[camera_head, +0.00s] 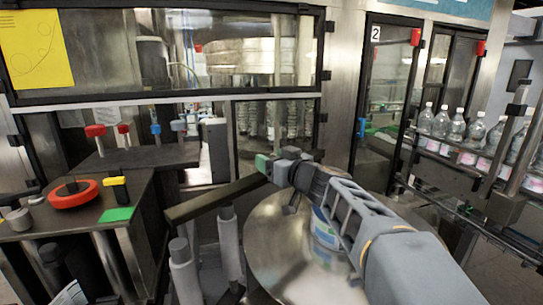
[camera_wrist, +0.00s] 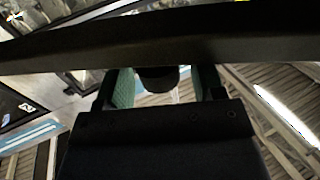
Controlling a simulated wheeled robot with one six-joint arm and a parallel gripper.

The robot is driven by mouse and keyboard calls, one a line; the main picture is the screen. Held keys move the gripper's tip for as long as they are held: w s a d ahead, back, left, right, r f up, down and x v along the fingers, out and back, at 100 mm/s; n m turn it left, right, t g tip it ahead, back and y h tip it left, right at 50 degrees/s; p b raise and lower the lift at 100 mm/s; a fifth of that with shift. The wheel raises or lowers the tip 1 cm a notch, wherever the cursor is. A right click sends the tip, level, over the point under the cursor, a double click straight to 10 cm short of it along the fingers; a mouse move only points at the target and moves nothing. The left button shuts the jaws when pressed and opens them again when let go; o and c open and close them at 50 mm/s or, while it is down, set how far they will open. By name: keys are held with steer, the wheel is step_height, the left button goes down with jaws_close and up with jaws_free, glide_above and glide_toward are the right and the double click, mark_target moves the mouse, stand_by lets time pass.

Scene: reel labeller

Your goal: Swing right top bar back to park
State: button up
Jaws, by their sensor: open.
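A dark flat bar (camera_head: 212,199), likely the right top bar, runs from above the grey rollers up and right to my gripper (camera_head: 272,165). In the wrist view the bar (camera_wrist: 60,48) crosses the whole upper part of the picture. A short dark knob (camera_wrist: 157,78) shows under the bar, between the green-padded fingers of my gripper (camera_wrist: 163,88). The fingers are apart on both sides of the knob, and I cannot tell whether either touches it. My wrist and arm hide the bar's right end in the head view.
A round steel plate (camera_head: 268,255) with a blue-and-white labelled reel (camera_head: 325,230) lies under my arm. Grey upright rollers (camera_head: 229,248) stand below the bar. A dark table (camera_head: 140,195) with a red ring (camera_head: 73,195) is at left. Bottles (camera_head: 456,128) line a conveyor at right.

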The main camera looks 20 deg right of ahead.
steer(key=shift+w+a, duration=0.1)
steer(key=shift+w, duration=0.1)
steer(key=shift+c, duration=0.3)
jaws_close()
